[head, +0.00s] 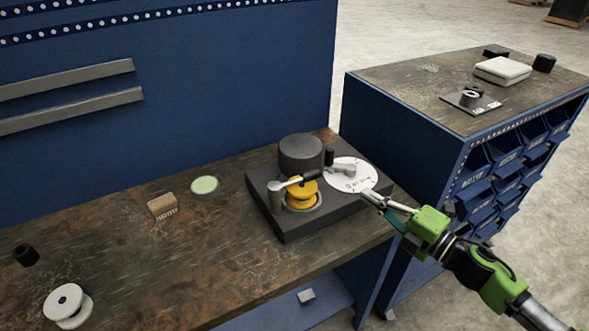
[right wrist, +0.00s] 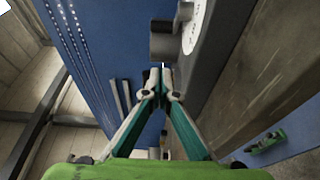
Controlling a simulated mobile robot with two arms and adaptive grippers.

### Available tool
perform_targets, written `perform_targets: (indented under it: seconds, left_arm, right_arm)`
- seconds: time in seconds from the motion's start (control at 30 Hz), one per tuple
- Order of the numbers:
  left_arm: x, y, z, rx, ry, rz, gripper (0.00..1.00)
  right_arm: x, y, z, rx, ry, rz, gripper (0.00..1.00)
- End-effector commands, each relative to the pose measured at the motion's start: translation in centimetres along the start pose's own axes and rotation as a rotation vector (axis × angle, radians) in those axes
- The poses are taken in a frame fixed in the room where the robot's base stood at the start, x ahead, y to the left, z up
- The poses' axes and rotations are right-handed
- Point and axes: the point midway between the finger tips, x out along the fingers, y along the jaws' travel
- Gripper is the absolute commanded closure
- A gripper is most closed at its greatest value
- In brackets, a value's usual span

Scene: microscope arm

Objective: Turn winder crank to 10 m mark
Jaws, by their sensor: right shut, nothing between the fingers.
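The winder is a dark grey block (head: 288,228) on the wooden bench, with a black cylinder (head: 300,153) at its back. A yellow spool (head: 302,190) sits in it under a grey lever arm. At its right is a round white dial (head: 366,177) with small markings too small to read. A grey crank (head: 343,170) with a black upright knob (head: 329,157) lies over the dial's left part. My right gripper (head: 368,195) is shut and empty at the dial's front right edge, apart from the knob. The dial also shows in the right wrist view (right wrist: 196,25), beyond the closed fingertips (right wrist: 161,72). My left gripper is out of view.
On the bench left of the winder are a pale green disc (head: 204,186), a brown brush-like block (head: 162,206), a white spool (head: 68,305) and a black cylinder (head: 26,254). A blue cabinet (head: 400,133) with bins stands close at right. The bench's front middle is clear.

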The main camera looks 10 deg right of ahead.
Motion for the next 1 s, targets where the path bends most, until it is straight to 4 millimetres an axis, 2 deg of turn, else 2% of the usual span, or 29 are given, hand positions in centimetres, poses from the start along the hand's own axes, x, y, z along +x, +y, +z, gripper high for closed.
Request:
perform_targets:
  seconds: [0.13,0.27,0.43,0.83,1.0]
  left_arm:
    - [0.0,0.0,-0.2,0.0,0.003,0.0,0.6]
    - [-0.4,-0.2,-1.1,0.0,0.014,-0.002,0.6]
    - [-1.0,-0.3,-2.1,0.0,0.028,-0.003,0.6]
    - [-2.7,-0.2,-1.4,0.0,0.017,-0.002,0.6]
    - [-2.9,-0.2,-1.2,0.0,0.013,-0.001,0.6]
  right_arm:
    - [0.0,0.6,0.3,-0.004,0.006,0.005,1.0]
    - [1.2,0.8,0.4,-0.004,0.006,0.007,1.0]
    - [3.5,0.9,0.4,-0.004,0.004,0.008,1.0]
    - [10.2,0.9,0.3,-0.004,0.005,0.006,1.0]
    - [11.6,0.7,2.0,-0.004,0.003,0.004,1.0]
